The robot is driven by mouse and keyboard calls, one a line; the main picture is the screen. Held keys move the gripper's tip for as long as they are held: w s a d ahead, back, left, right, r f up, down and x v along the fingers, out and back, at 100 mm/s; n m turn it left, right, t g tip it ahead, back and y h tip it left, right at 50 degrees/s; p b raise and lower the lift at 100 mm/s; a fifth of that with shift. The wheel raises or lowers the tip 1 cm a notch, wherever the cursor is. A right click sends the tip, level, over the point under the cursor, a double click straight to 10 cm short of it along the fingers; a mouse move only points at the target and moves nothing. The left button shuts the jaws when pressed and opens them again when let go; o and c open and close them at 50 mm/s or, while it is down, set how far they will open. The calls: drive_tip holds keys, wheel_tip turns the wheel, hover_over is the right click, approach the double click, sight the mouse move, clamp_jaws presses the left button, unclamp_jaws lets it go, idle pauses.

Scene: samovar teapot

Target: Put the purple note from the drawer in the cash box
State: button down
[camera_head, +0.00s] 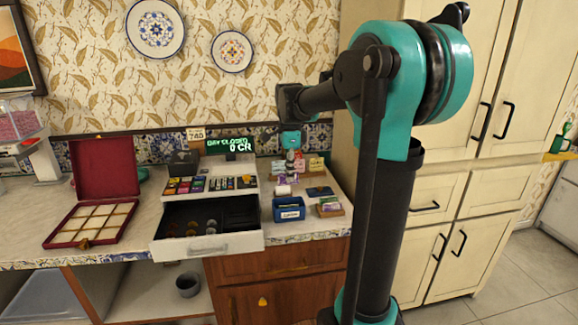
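The cash register's drawer (207,246) is pulled open. Coins (195,228) lie in its compartments, and its right part looks dark. I cannot make out a purple note inside it. A small blue box (288,213) with a white label stands on the counter right of the drawer; it seems to be the cash box, but the label is too small to read. My gripper (291,164) points down above the small items behind the blue box. Its fingers are small and dark, so I cannot tell whether they are open or shut, or whether they hold anything.
The register (212,184) has a lit green display (229,144). A small tray (330,209) with green and purple pieces stands right of the blue box. An open red case (98,216) with square compartments lies at left. Cream cabinets (450,190) bound the right side.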

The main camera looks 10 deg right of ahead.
drive_tip(key=shift+f, duration=4.4)
drive_tip(key=c, duration=1.3)
unclamp_jaws()
drive_tip(key=shift+o, duration=0.2)
drive_tip(key=shift+r, duration=0.1)
drive_tip(key=shift+r, duration=3.45)
